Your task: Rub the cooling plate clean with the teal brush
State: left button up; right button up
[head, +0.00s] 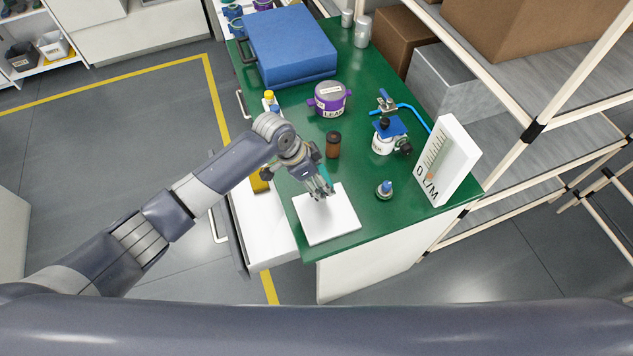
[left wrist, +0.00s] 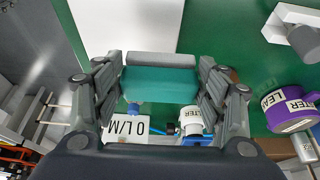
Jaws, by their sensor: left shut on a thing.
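The cooling plate (head: 340,226) is a white square slab lying flat near the front end of the green bench top. It also shows at the top of the left wrist view (left wrist: 118,28). My left gripper (head: 320,188) is over the plate's far part, pointing down. It is shut on the teal brush (left wrist: 160,86), a teal block with a grey strip along one edge, held across both fingers. In the head view only a small teal part of the brush (head: 326,174) shows. I cannot tell whether the brush touches the plate. My right gripper is in neither view.
Behind the plate stand a brown bottle (head: 333,145), a purple-lidded container (head: 330,99) and a white jar with a blue valve (head: 383,142). A small blue-topped fitting (head: 384,190) and a flow-meter panel (head: 446,160) stand to the right. An open white drawer (head: 262,226) is at left.

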pick_arm(q)
jog(key=shift+w+r, duration=0.15)
jog(key=shift+r, duration=0.55)
jog(key=shift+s+r, duration=0.2)
jog(key=shift+r, duration=0.2)
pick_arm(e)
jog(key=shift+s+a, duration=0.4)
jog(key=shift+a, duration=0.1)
pick_arm(q)
jog(key=shift+w+f, duration=0.15)
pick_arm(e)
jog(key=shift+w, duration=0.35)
